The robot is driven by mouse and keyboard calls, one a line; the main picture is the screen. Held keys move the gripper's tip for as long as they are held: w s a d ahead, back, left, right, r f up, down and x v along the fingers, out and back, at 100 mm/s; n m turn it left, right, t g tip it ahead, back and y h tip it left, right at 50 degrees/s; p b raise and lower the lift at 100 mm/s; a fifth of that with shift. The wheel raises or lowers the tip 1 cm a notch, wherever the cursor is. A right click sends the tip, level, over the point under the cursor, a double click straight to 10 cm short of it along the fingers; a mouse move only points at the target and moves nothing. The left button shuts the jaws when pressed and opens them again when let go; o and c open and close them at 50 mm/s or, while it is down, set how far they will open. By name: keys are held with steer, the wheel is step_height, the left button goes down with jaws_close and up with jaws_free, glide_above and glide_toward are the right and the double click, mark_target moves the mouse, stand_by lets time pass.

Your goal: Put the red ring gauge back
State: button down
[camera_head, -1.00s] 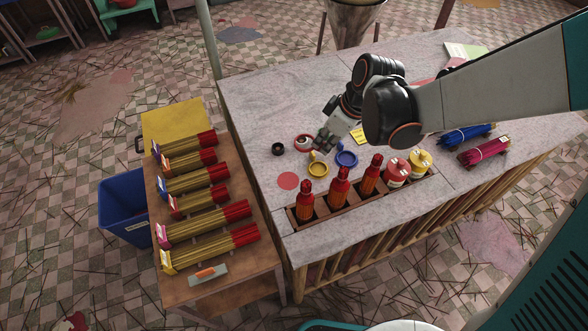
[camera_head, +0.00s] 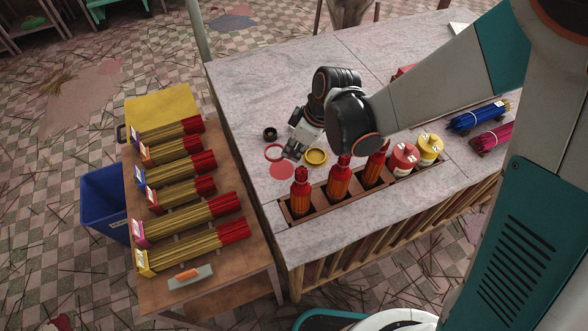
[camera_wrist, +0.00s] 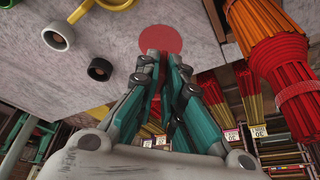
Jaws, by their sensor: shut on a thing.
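The red ring gauge (camera_head: 266,151) is a thin red hoop at the fingertips of my gripper (camera_head: 290,152) in the head view. My gripper is shut on it, and the ring sits just left of the fingers, close above the table. A flat red disc mark (camera_head: 282,172) lies on the tabletop just in front of the ring. In the wrist view, the same red mark (camera_wrist: 160,40) shows just beyond my fingertips (camera_wrist: 165,62). I cannot make out the held ring clearly there. The yellow ring gauge (camera_head: 316,158) lies right of my gripper.
A small black ring (camera_head: 270,134) stands behind the red ring; a white roll (camera_wrist: 58,35) shows in the wrist view. The side table (camera_head: 215,290) with incense bundles is left.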

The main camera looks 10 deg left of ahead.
steer(key=shift+f+b, duration=1.85)
steer(key=shift+f, duration=1.5)
steer(key=shift+f, duration=0.1)
steer(key=c, duration=1.7)
jaws_free()
steer(key=p+v, duration=0.3)
steer(key=v, duration=0.9)
steer(key=shift+s+d+p, duration=0.1)
steer(key=shift+p, duration=0.3)
